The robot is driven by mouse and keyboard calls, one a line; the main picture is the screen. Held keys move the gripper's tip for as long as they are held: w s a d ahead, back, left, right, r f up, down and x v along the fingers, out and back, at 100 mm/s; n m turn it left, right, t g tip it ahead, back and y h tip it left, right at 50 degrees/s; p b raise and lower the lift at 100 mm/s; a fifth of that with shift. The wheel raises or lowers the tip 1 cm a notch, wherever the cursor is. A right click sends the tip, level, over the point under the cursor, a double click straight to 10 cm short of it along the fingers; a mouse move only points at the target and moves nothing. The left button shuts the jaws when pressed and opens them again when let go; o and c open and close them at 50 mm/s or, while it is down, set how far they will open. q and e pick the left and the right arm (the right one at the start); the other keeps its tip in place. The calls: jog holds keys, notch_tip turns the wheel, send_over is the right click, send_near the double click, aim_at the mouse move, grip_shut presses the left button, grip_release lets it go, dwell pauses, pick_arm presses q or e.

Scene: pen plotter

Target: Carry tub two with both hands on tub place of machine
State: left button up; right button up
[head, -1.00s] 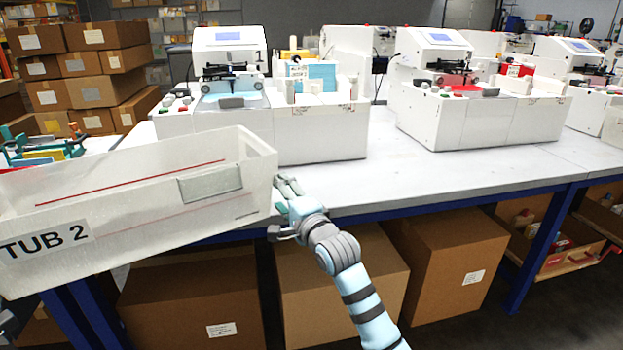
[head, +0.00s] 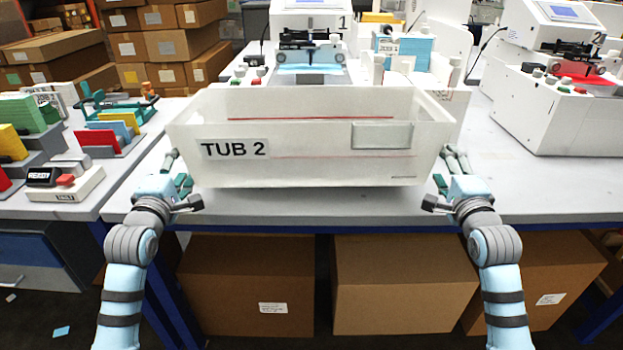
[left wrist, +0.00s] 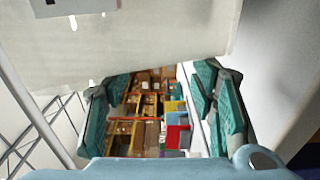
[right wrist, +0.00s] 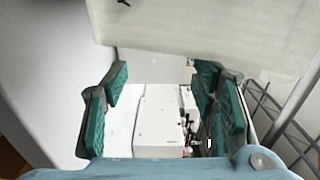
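Tub two (head: 310,165) is a white open box labelled TUB 2. It is level in front of machine 1 (head: 310,22), over the front part of the table. My left gripper (head: 178,174) is at its left end and my right gripper (head: 446,172) at its right end. In the wrist views the fingers of both the left (left wrist: 155,110) and right (right wrist: 160,110) grippers are spread wide, with the tub's wall beyond them and nothing clearly between the pads. I cannot tell exactly where they touch the tub. The tub hides the machine's lower front.
Machine 2 (head: 560,100) stands to the right on the white table (head: 520,185). A side table at left holds coloured card racks (head: 105,135) and a READY box (head: 65,183). Cardboard boxes (head: 405,285) sit below the table.

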jog(key=shift+f+b, duration=0.3)
jog(key=shift+f, duration=0.1)
pick_arm(q)
jog(key=shift+d+f+b, duration=0.5)
jog(key=shift+f+b, duration=0.25)
pick_arm(e)
jog(key=shift+s+f, duration=0.1)
jog(key=shift+f, duration=0.55)
pick_arm(q)
notch_tip(320, 180, down, 3)
jog(key=b, duration=0.2)
jog(key=shift+b, duration=0.4)
pick_arm(e)
notch_tip(320, 180, down, 3)
pick_arm(q)
jog(key=shift+r+p, duration=0.3)
pick_arm(e)
jog(key=shift+r, duration=0.3)
pick_arm(q)
jog(key=shift+a, duration=0.4)
pick_arm(e)
jog(key=shift+d, duration=0.35)
pick_arm(q)
jog(key=o, duration=0.5)
jog(key=shift+a, duration=0.4)
pick_arm(e)
jog(key=shift+d+r, duration=0.15)
jog(key=shift+d, duration=0.2)
jog(key=o, duration=0.5)
